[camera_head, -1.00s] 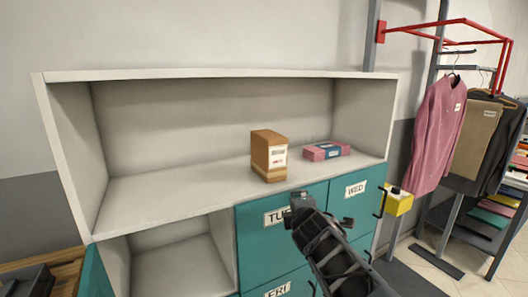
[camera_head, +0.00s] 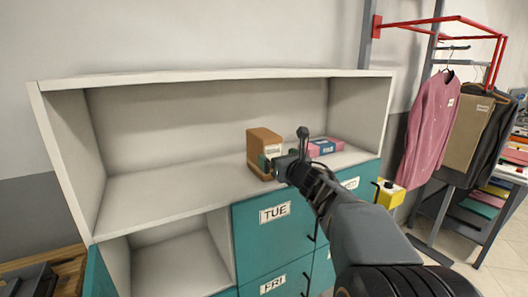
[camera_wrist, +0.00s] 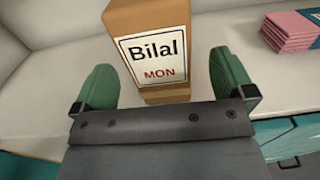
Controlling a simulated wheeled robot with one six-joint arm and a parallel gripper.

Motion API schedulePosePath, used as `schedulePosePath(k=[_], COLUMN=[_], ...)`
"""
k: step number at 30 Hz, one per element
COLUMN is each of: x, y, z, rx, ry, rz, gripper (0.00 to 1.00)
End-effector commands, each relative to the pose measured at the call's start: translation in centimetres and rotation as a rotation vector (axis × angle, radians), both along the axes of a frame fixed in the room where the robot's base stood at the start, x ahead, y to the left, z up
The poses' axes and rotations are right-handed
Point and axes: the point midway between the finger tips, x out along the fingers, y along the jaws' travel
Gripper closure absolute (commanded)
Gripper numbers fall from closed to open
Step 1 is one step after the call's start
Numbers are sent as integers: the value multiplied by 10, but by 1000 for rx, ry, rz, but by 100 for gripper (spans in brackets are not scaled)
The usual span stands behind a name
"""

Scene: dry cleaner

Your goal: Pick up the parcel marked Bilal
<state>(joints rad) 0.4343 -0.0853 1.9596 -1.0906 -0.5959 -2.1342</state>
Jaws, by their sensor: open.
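The parcel marked Bilal (camera_head: 263,140) is an upright brown box on the cabinet's upper shelf. In the wrist view the parcel (camera_wrist: 151,20) has a white label reading "Bilal" and "MON" facing me. My gripper (camera_wrist: 170,75) is open, its two green-padded fingers apart on the left and right of the parcel's lower front. The parcel stands between and just beyond the fingertips; I cannot tell whether either touches it. In the head view my gripper (camera_head: 270,163) covers the lower part of the parcel's front.
A pink packet stack with a blue band (camera_head: 325,147) lies to the right of the parcel; it also shows in the wrist view (camera_wrist: 290,30). The shelf (camera_head: 160,185) is clear on the left. Teal drawers (camera_head: 275,240) are below. A yellow box (camera_head: 390,194) is at the right.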

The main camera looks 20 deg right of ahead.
Motion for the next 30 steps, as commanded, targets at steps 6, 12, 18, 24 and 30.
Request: schedulePosePath(k=[6,12,18,24,30], x=[12,37,57,60,60], y=[2,7,8,9,9], z=[0,0,-1,-3,-3], rx=[1,3,3,2,2], ry=[1,2,2,2,1], rz=[0,1,-1,-1,-1], gripper=[0,0,0,0,9])
